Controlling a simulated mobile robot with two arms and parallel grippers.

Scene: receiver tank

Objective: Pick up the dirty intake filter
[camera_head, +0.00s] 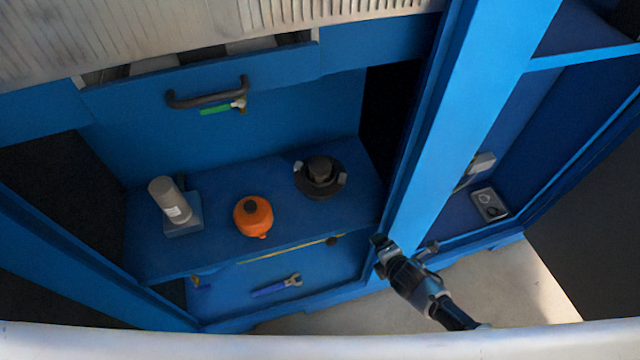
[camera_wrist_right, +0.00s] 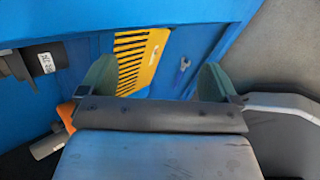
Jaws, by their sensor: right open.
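I cannot tell for sure which thing is the dirty intake filter. My right gripper (camera_head: 405,246) is open and empty, in front of the blue upright, right of and apart from these things. In the right wrist view its two fingers (camera_wrist_right: 158,66) stand apart with nothing between them. My left gripper is not in view.
A wrench with a blue handle (camera_head: 277,286) lies on the lower level. A green-handled valve (camera_head: 222,107) is below a dark drawer handle (camera_head: 207,97). A grey box (camera_head: 489,204) is in the right bay. The wrist view shows a yellow slotted panel (camera_wrist_right: 139,62).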

